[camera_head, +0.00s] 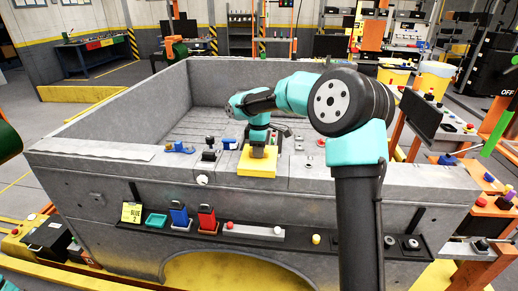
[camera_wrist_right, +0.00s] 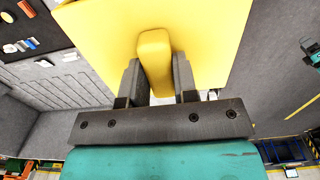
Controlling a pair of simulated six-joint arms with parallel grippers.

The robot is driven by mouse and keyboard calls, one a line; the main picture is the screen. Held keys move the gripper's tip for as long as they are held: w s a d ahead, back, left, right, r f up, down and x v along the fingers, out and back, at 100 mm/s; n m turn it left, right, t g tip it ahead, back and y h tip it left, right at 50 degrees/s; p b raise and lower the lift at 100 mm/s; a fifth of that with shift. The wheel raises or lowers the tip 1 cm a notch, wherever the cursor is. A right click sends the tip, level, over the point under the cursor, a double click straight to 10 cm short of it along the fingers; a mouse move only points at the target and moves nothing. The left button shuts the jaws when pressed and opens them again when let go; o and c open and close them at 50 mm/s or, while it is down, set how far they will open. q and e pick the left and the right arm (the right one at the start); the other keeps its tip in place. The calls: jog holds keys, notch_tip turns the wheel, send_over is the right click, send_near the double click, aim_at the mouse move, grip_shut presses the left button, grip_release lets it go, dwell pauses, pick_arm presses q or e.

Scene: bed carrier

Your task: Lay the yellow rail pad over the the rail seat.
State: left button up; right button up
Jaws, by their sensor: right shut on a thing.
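The yellow rail pad (camera_head: 257,168) is a flat yellow square with a raised grip block. It is at the near wall's top ledge in the head view, at its middle. My right gripper (camera_head: 258,148) is above it, shut on the block. In the right wrist view the pad (camera_wrist_right: 95,38) fills the top, and both dark fingers (camera_wrist_right: 155,80) press the block's sides. I cannot tell whether the pad touches the ledge. I cannot make out the rail seat; the pad may hide it. My left gripper is not in view.
The grey bed (camera_head: 110,200) has a ledge carrying a blue part (camera_head: 178,147) and a black clamp (camera_head: 209,150) left of the pad. The bed's inside is largely clear.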

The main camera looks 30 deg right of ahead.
jog(key=shift+f, duration=0.75)
jog(key=o, duration=1)
jog(key=shift+o, duration=0.2)
notch_tip(320, 180, up, 17)
jog(key=shift+r, duration=0.2)
